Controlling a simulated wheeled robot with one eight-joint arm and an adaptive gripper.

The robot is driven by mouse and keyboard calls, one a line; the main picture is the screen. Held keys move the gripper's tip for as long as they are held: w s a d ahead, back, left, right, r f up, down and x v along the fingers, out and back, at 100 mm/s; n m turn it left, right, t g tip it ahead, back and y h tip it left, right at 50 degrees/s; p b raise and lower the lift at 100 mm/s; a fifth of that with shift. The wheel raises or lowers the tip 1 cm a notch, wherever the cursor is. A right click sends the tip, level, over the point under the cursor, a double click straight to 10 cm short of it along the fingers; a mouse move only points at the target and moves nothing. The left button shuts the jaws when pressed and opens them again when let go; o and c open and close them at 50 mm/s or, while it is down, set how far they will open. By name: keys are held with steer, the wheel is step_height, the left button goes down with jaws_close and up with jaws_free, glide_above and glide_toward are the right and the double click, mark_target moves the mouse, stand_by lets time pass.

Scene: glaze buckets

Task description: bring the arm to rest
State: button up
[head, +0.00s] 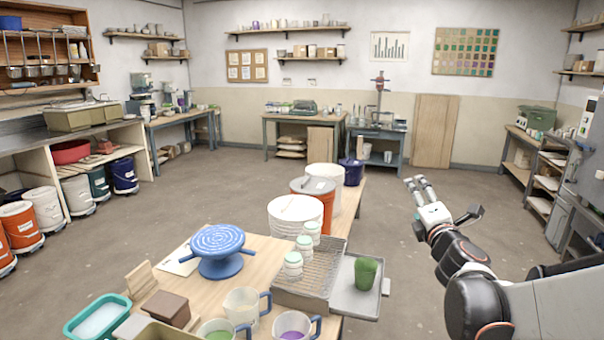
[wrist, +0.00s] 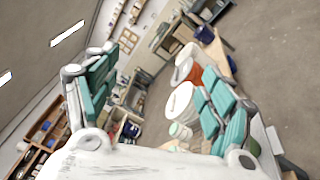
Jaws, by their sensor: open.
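My gripper (head: 421,187) is raised over the open floor to the right of the work table in the head view. Its fingers point up and away from me, apart and empty. In the wrist view my gripper (wrist: 150,95) shows its teal-padded fingers spread wide on both sides, with nothing between them but the room behind. My arm comes in from the right edge of the head view, bent, and touches nothing that I can see.
The work table (head: 258,262) holds a blue turntable (head: 218,245), a wire rack (head: 312,268), a tray with a green cup (head: 366,273), jugs and several buckets, including an orange one (head: 316,190). Floor (head: 400,220) between table and arm is clear. Shelving (head: 540,160) stands at right.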

steer(key=s+d+m+g+h, duration=0.1)
steer(key=s+m+g+h, duration=0.3)
steer(key=s+m, duration=0.8)
steer(key=s+a+f+m+g+y, duration=0.2)
steer(key=s+f, duration=0.4)
steer(key=s, duration=0.4)
steer(key=s+a+f+m+g+y, duration=0.2)
steer(key=s+a+f+m+g, duration=0.3)
steer(key=s, duration=0.5)
steer(key=shift+a+f+m+y, duration=0.4)
steer(key=shift+a+f+m, duration=0.35)
steer(key=shift+a+m, duration=0.35)
steer(key=shift+d, duration=0.15)
